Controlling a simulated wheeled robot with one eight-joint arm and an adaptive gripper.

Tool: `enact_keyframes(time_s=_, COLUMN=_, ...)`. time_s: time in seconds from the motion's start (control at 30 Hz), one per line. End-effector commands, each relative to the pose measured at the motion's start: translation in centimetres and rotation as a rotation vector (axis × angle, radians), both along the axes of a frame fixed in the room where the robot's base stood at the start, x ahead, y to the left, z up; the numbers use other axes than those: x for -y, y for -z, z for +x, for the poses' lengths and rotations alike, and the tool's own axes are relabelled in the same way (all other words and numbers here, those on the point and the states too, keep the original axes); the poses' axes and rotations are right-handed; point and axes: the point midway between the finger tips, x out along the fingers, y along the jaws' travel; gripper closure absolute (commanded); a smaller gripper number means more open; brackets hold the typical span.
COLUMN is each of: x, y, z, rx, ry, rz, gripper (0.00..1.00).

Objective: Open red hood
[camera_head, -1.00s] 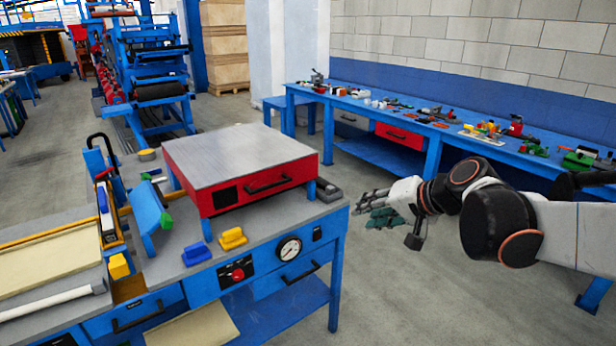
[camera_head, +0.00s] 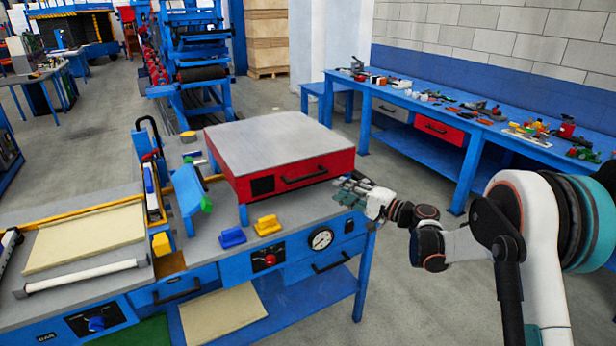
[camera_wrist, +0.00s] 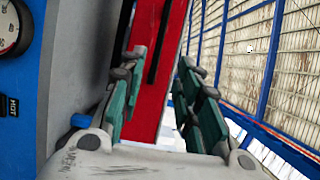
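The red hood (camera_head: 338,163) is a wide box with a flat grey top and red sides. It is down on the blue and grey workbench (camera_head: 225,268). A black bar handle (camera_head: 305,176) runs along its red front. My gripper (camera_head: 350,190) is at the hood's front right corner, close to the handle's right end. In the wrist view, my gripper (camera_wrist: 162,88) has its green-padded fingers apart. The red front (camera_wrist: 175,45) and the dark handle (camera_wrist: 158,40) show beyond and between the fingertips. I cannot tell whether a finger touches the hood.
A gauge (camera_head: 320,239), a red knob (camera_head: 269,259) and a drawer handle (camera_head: 333,263) are on the bench front below. Yellow (camera_head: 267,225) and blue (camera_head: 232,237) blocks lie before the hood. A long tool table (camera_head: 470,140) stands behind, with open floor between.

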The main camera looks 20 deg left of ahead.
Motion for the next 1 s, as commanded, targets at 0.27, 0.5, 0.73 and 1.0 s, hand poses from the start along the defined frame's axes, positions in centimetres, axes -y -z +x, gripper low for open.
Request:
enact_keyframes(time_s=0.27, x=-2.2, y=0.6, z=0.6, rx=-0.004, ry=-0.007, rz=0.018, gripper=0.69)
enact_keyframes(time_s=0.5, x=-6.5, y=0.7, z=2.0, rx=-0.004, ry=-0.006, rz=0.017, gripper=0.69)
enact_keyframes(time_s=0.73, x=-10.5, y=0.6, z=3.3, rx=-0.004, ry=-0.006, rz=0.017, gripper=0.69)
enact_keyframes(time_s=1.0, x=-13.1, y=0.5, z=4.3, rx=-0.004, ry=-0.004, rz=0.017, gripper=0.69)
